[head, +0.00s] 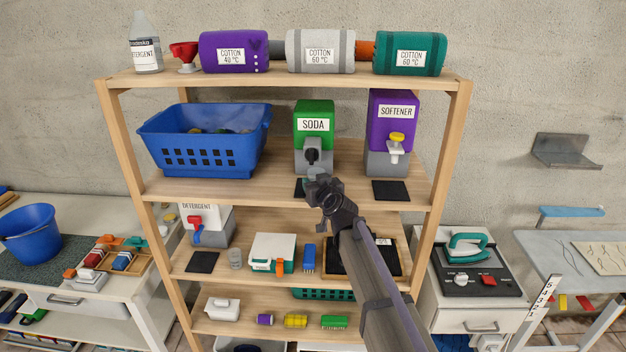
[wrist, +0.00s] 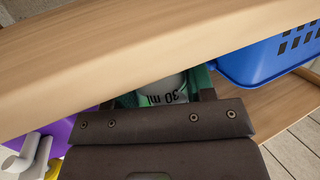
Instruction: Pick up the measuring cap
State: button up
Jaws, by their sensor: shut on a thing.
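My gripper (head: 316,186) is at the front of the middle shelf, in front of the green SODA dispenser (head: 314,122) and its dark tap. In the wrist view my gripper (wrist: 163,96) is shut on the measuring cap (wrist: 166,88), a pale cup marked "30 ml" with green showing around it. The jaws and the dark gripper body hide much of the cap. In the head view the cap is small and mostly hidden by my gripper, so I cannot tell whether it touches the black pad (head: 300,188) under the tap.
The purple SOFTENER dispenser (head: 392,125) stands to the right, the blue basket (head: 205,150) to the left. A wooden shelf edge (wrist: 110,55) crosses the wrist view close to my gripper. Bare shelf (head: 250,190) lies left of the black pad.

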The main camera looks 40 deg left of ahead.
jog(key=f+v, duration=0.2)
jog(key=v, duration=1.2)
jog(key=shift+s+d, duration=0.3)
jog(key=shift+d, duration=0.15)
